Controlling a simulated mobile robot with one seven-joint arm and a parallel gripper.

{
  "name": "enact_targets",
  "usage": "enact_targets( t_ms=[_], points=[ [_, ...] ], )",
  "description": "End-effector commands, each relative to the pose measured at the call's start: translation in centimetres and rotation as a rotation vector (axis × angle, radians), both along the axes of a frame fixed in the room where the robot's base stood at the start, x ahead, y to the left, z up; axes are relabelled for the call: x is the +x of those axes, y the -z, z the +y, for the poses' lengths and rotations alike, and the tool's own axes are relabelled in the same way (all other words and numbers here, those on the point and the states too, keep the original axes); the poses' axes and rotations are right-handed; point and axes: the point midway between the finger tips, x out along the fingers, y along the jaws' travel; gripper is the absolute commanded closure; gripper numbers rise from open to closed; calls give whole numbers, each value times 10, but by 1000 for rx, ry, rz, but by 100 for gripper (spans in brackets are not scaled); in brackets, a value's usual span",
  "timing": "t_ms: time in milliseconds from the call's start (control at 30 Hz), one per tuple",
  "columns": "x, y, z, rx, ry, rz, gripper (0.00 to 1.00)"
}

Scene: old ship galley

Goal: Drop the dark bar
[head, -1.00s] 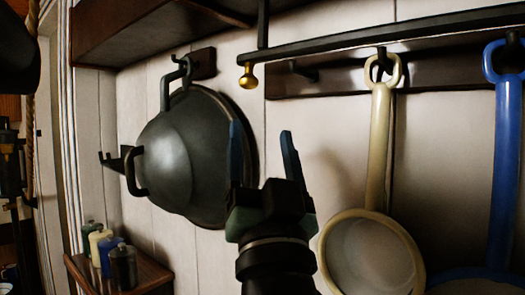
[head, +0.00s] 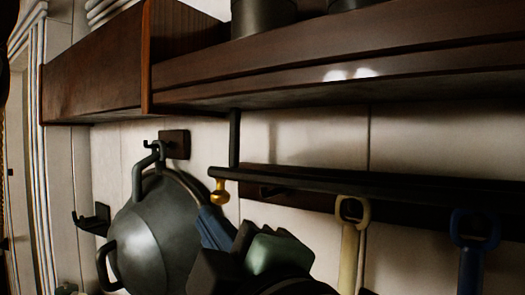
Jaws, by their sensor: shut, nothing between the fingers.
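The dark bar (head: 320,181) runs sideways across the wall under the wooden shelf. A dark upright rod (head: 234,138) meets it near its left end, where a brass knob (head: 219,192) hangs. My gripper (head: 210,216) is in the lower middle, its blue fingers together and tilted up to the left. It holds nothing. Its tips appear just below the brass knob; I cannot tell whether they touch it. My gripper's body hides part of the wall below the bar.
A dark wok-like pan (head: 150,240) hangs from a wall hook left of my gripper. A cream ladle handle (head: 350,245) and a blue handle (head: 472,250) hang at the right. The wooden shelf (head: 350,70) juts out above, with dark pots on it.

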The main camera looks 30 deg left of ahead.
Motion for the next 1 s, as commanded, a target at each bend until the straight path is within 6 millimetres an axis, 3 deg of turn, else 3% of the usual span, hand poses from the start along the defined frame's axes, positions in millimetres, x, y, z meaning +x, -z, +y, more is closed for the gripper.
enact_targets(
  t_ms=[33,200,367,867,1000],
  points=[
    [-6,-12,-3,-80,-1,-55,100],
    [-20,-7,-7,-261,-19,-180,100],
    [-19,-4,-1,-297,-27,-202,100],
    [28,-3,84,-295,-28,-198,100],
    [51,-2,73,-292,-22,-197,100]
  ],
)
